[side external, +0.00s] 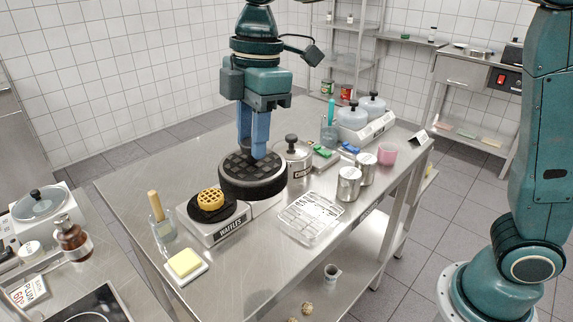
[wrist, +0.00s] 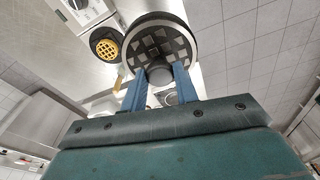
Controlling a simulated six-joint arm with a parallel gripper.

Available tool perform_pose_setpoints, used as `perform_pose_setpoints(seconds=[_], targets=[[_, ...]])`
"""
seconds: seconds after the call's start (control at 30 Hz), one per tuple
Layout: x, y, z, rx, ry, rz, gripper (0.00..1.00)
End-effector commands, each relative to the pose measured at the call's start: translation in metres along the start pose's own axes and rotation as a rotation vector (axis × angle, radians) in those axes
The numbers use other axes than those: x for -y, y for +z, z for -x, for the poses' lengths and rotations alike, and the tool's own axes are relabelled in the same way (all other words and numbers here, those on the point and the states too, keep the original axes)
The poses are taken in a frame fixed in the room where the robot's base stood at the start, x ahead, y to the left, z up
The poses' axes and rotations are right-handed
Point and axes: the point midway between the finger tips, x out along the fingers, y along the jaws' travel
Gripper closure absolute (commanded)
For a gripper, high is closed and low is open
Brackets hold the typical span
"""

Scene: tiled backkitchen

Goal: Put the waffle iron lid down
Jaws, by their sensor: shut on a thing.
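The waffle iron (side external: 214,230), labelled WAFFLES, stands on the steel table with a round golden waffle (side external: 210,199) on its black lower plate. It also shows in the wrist view, with the waffle (wrist: 109,47) at upper left. The thick round dark lid (side external: 252,187) is right of the lower plate, its gridded face up; it also shows in the wrist view (wrist: 160,35). My gripper (side external: 252,152) points down at the lid, its blue fingers shut on it near the edge. The exact grip point is partly hidden by the fingers. I cannot tell whether the lid touches what is below.
A steel pot with a black knob (side external: 292,160) stands close right of the lid. A clear compartment tray (side external: 309,217), steel canisters (side external: 349,184) and a pink cup (side external: 387,154) are farther right. A glass with a brush (side external: 161,228) and a yellow block (side external: 185,262) are left of the iron.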

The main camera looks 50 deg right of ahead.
Motion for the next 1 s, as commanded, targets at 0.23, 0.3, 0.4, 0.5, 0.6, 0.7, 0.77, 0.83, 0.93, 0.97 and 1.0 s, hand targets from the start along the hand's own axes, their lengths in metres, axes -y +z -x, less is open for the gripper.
perform_pose_setpoints(seconds=[0.23, 0.3, 0.4, 0.5, 0.6, 0.7, 0.77, 0.83, 0.93, 0.97, 1.0], targets=[[0.001, 0.004, -0.029, 0.003, -0.002, -0.001, 1.0], [0.001, 0.005, -0.042, 0.002, -0.004, -0.001, 1.0], [0.001, 0.007, -0.061, 0.003, -0.003, -0.001, 1.0], [0.0, 0.01, -0.08, 0.003, -0.003, -0.001, 1.0], [0.0, 0.012, -0.099, 0.003, -0.004, -0.001, 1.0], [0.001, 0.015, -0.117, 0.004, -0.003, -0.001, 1.0], [0.0, 0.016, -0.128, 0.003, -0.003, -0.001, 1.0], [0.0, 0.017, -0.138, 0.003, -0.003, 0.0, 1.0], [0.0, 0.018, -0.148, 0.002, -0.001, 0.0, 1.0], [0.0, 0.018, -0.149, 0.001, 0.0, 0.0, 1.0], [0.0, 0.018, -0.151, 0.001, 0.001, 0.0, 1.0]])
